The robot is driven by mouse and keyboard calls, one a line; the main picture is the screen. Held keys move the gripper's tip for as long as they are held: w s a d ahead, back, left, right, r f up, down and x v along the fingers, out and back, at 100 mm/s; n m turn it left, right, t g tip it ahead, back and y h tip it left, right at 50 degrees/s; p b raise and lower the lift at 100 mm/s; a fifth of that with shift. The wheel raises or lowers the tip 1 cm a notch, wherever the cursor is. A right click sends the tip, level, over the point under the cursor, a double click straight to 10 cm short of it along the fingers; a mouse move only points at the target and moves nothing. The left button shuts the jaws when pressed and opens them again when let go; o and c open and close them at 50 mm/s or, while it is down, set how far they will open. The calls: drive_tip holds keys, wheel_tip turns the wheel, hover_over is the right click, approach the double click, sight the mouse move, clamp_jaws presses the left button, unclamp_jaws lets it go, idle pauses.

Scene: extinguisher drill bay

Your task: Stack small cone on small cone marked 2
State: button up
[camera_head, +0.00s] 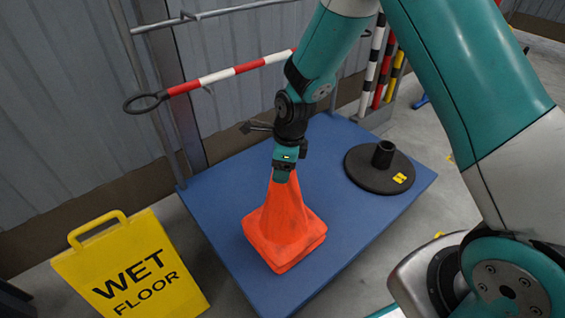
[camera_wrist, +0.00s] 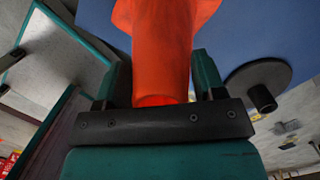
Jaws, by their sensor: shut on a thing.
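An orange cone (camera_head: 283,207) stands upright on the blue platform (camera_head: 225,262). Its square foot shows two edges, one just above the other, like two cones nested together. No number shows on the orange faces in view. My gripper (camera_head: 284,172) is above it, shut on the cone's narrow top. In the wrist view the orange cone (camera_wrist: 165,45) sits between the two teal fingers, and its lower part runs out of the picture. Any inner cone is hidden apart from the lower foot edge.
A black round base with a short tube (camera_head: 378,178) and a yellow label stands at the platform's right. A yellow wet-floor sign (camera_head: 130,268) stands at the left. A red-and-white bar (camera_head: 235,72) runs behind my arm. The platform between cone and black base is clear.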

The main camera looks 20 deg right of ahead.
drive_tip(key=shift+f+b, duration=0.5)
drive_tip(key=shift+f, duration=0.55)
drive_tip(key=o, duration=1.4)
drive_tip(key=shift+r, duration=0.1)
wheel_tip(320, 180, up, 17)
drive_tip(key=s+d+p, duration=0.1)
drive_tip(key=d+p, duration=0.1)
drive_tip(key=p, duration=0.5)
drive_tip(key=s+a+r+n+y, duration=0.1)
drive_tip(key=s+a+r+n, duration=0.1)
drive_tip(key=s+r+n, duration=0.5)
drive_tip(key=s+a+r+n+y, duration=0.1)
drive_tip(key=s+a+r+n, duration=0.15)
drive_tip(key=s+n, duration=0.85)
drive_tip(key=s+a+r+n+y, duration=0.15)
drive_tip(key=s+r+n, duration=0.35)
drive_tip(key=n, duration=0.7)
drive_tip(key=shift+g+h, duration=0.4)
drive_tip(key=shift+h, duration=0.05)
drive_tip(key=r+p, duration=1.9)
drive_tip(key=s+r+p, duration=0.1)
drive_tip(key=r+p, duration=0.8)
drive_tip(key=r, duration=0.1)
drive_tip(key=shift+r+p, duration=0.15)
drive_tip(key=shift+p, duration=0.2)
